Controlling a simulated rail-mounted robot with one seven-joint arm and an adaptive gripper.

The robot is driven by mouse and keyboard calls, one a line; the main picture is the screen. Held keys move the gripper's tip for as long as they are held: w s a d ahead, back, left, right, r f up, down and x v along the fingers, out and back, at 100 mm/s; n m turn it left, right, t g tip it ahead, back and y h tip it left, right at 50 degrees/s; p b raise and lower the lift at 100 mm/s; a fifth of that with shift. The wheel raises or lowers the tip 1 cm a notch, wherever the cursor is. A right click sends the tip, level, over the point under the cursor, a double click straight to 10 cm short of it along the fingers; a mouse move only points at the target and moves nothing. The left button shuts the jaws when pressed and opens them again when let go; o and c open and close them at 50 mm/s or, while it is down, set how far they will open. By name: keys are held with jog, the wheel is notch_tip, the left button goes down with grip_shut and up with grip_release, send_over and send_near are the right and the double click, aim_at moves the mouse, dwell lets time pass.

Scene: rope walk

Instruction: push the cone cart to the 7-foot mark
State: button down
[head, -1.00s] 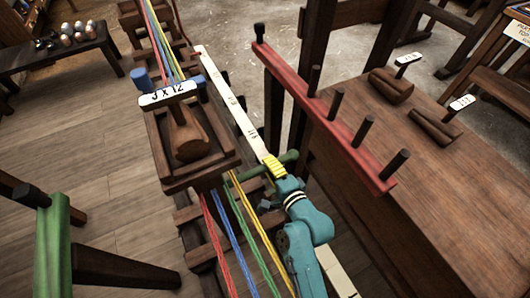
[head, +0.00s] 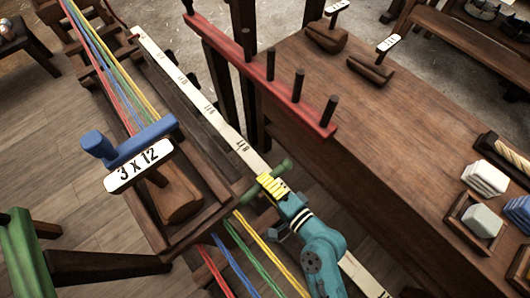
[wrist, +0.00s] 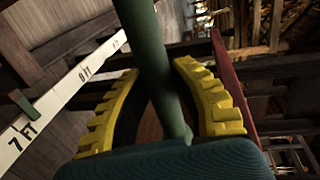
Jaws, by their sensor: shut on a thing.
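The cone cart (head: 207,222) is a dark wooden frame bearing a wooden cone, blue pegs and a "3 x 12" plate. It sits on the rails in the head view. My gripper (head: 272,187), with yellow fingers, is shut around its green handle (head: 285,167) on the right side. The wrist view shows the handle (wrist: 153,50) between the fingers (wrist: 158,72). A white scale strip (head: 185,84) runs beside the cart. In the wrist view a small green pointer (wrist: 33,109) lies over the scale strip (wrist: 70,88) right next to the "7 FT" label.
Red, blue, green and yellow strands (head: 107,65) run lengthwise through the cart. A red rail with dark pegs (head: 262,75) and a wooden bench (head: 380,120) stand to the right. A green-topped stand (head: 22,255) is at lower left.

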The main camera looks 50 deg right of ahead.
jog(key=shift+s, duration=0.1)
jog(key=c, duration=0.8)
grip_release()
jog(key=shift+c, duration=0.2)
notch_tip(320, 180, up, 10)
jog(key=shift+r, duration=0.15)
